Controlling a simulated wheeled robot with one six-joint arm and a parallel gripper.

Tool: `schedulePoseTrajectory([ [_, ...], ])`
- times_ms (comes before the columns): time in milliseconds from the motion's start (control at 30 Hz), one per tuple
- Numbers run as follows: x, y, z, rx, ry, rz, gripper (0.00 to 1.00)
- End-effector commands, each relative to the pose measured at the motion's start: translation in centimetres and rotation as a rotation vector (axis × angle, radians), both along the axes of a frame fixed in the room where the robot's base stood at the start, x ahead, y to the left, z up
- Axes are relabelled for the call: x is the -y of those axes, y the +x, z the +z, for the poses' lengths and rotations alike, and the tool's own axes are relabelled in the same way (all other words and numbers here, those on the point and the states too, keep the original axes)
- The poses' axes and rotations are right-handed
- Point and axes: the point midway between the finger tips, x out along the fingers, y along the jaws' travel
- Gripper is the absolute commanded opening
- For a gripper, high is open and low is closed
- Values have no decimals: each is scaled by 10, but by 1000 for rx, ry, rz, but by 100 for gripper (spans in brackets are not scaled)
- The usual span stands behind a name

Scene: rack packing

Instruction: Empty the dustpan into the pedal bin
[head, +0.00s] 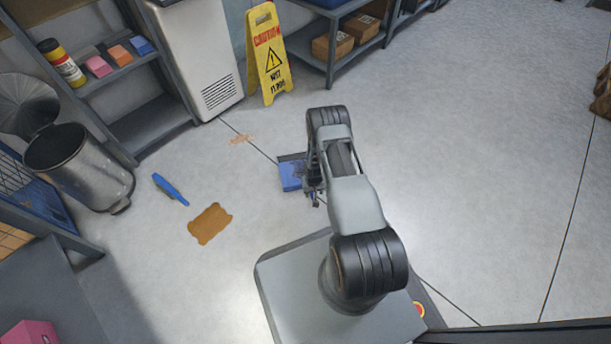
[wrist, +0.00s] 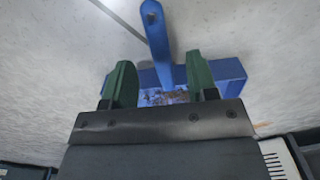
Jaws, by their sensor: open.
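The blue dustpan (head: 291,176) lies on the floor, partly hidden by my arm in the head view. In the wrist view, the dustpan (wrist: 228,70) shows its handle (wrist: 156,35) pointing up the picture, and some debris (wrist: 166,97) in its pan. My gripper (wrist: 160,82) is open, its two green fingers on either side of the dustpan's middle in the picture. I cannot tell whether they touch it. In the head view, my gripper (head: 314,197) is beside the dustpan. The metal pedal bin (head: 95,172) stands at the left with its round lid (head: 27,103) raised.
A blue brush (head: 170,188) and a brown patch (head: 210,223) lie on the floor between bin and dustpan. Scattered debris (head: 242,139) lies farther back. A yellow wet-floor sign (head: 269,58) and shelves (head: 125,75) line the back.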

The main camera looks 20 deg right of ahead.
Motion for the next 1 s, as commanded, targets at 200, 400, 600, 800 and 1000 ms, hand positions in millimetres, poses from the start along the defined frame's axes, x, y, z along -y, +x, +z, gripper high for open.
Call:
schedulePoseTrajectory([
  [200,0,0,-23,0,0,0,53],
  [400,0,0,-33,0,0,0,53],
  [600,0,0,-37,1,0,0,53],
  [800,0,0,-37,1,0,0,53],
  [1000,0,0,-37,0,0,0,39],
])
